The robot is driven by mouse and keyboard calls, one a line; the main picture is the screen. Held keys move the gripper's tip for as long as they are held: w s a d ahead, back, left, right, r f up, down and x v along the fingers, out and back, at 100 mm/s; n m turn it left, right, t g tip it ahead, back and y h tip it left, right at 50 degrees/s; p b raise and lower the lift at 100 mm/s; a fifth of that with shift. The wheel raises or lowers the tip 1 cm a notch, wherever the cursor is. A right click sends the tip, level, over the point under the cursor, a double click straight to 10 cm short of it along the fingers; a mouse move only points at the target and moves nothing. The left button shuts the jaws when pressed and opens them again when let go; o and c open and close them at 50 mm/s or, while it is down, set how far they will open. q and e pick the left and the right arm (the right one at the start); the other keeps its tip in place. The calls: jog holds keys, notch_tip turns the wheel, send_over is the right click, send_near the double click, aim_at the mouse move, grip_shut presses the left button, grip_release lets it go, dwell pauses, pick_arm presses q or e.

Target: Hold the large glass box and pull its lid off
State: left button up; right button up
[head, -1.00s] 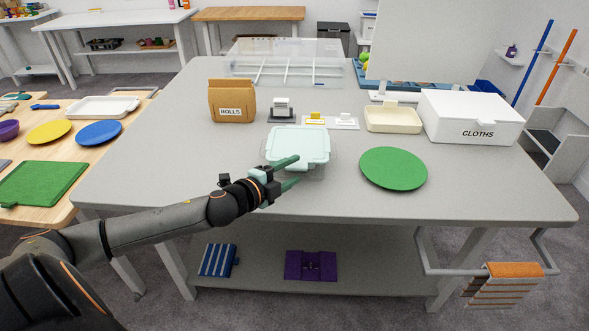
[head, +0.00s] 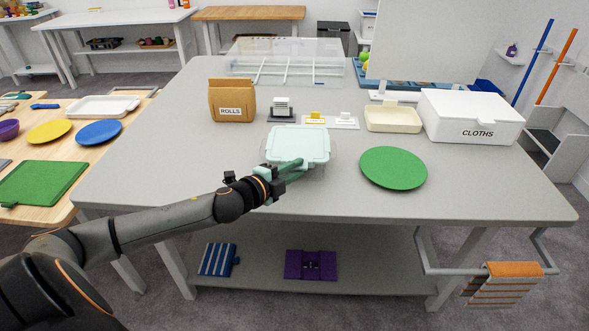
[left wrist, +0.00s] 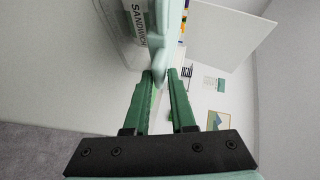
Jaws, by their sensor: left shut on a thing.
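The large glass box (head: 322,172) stands near the front edge of the grey table, with its pale mint lid (head: 298,143) on top. My left gripper (head: 297,166) reaches in from the left to the front side of the box, its green fingers close together. In the left wrist view, the fingertips (left wrist: 169,78) close on a mint part of the lid (left wrist: 165,30) at its edge. The clear box wall (left wrist: 128,45) beside it bears the word SANDWICH. The fingers partly hide the box front in the head view. My right gripper is in neither view.
A green plate (head: 393,168) lies right of the box. Behind are a ROLLS bag (head: 231,101), small label stands (head: 316,118), a cream tray (head: 393,119) and a white CLOTHS box (head: 472,117). The table left of the box is clear.

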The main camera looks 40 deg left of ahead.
pick_arm(q)
grip_shut()
jog(key=o, duration=0.8)
grip_release()
jog(key=shift+s, duration=0.1)
jog(key=shift+v, duration=3.55)
jog(key=shift+p+v, duration=0.45)
jog(key=shift+v, duration=2.15)
jog(key=shift+d, duration=0.1)
